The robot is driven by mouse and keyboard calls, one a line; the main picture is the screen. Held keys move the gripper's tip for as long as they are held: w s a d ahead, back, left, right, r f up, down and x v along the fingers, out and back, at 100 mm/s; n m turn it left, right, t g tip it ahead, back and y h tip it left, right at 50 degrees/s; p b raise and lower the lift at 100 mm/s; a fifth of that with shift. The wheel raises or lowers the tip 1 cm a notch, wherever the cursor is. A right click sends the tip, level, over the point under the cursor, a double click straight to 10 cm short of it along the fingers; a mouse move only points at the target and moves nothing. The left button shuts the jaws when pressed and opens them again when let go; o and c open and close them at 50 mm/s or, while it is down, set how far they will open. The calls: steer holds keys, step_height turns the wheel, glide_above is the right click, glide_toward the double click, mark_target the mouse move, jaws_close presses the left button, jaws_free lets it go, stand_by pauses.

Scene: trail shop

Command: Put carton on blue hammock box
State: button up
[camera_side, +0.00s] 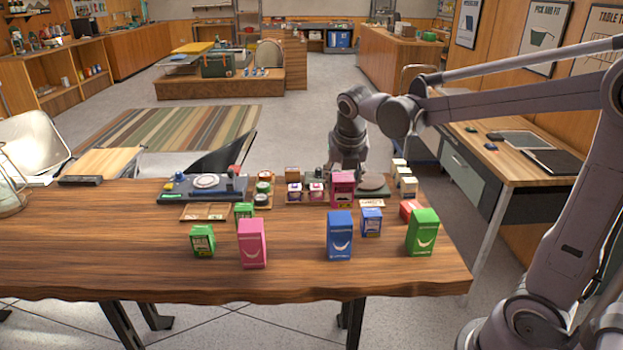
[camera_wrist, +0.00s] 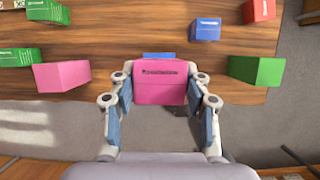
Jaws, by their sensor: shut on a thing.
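My gripper (camera_wrist: 160,88) is shut on a pink carton (camera_wrist: 160,82), with one finger on each side of it. In the side view the held pink carton (camera_side: 343,188) is upright, its bottom edge showing just above the top of the tall blue hammock box (camera_side: 340,236). The blue box stands upright on the table. In the wrist view only a blue strip of it (camera_wrist: 158,55) shows past the carton; the rest is hidden. I cannot tell whether carton and box touch. In the side view my gripper (camera_side: 347,168) is above the carton, its fingers hard to make out.
A tall pink box (camera_side: 252,244) stands left of the blue box, a tall green box (camera_side: 422,233) right. A small blue carton (camera_side: 371,222) is close by, with a red carton (camera_side: 409,209) farther right. Small green cartons (camera_side: 203,241) stand left. Goods trays line the table's back.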

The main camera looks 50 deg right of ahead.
steer(key=shift+f, duration=2)
steer(key=shift+f, duration=0.15)
steer(key=o, duration=1.2)
steer(key=v, duration=1.2)
steer(key=m+t+y, duration=0.1)
steer(key=m+t, duration=0.1)
steer(key=m, duration=0.9)
glide_toward(341, 194)
step_height(341, 194, down, 3)
steer(key=s+a, duration=0.2)
steer(key=s+a+f+m, duration=0.1)
steer(key=s+m, duration=0.1)
steer(key=m, duration=0.3)
steer(key=s+a+f+m+t+y, duration=0.1)
steer(key=f+m, duration=0.1)
steer(key=m, duration=0.3)
steer(key=s+a+f+m+t+y, duration=0.1)
steer(key=s+a+f+m, duration=0.1)
steer(key=m, duration=0.4)
steer(key=shift+s+f, duration=0.2)
steer(key=shift+s, duration=0.1)
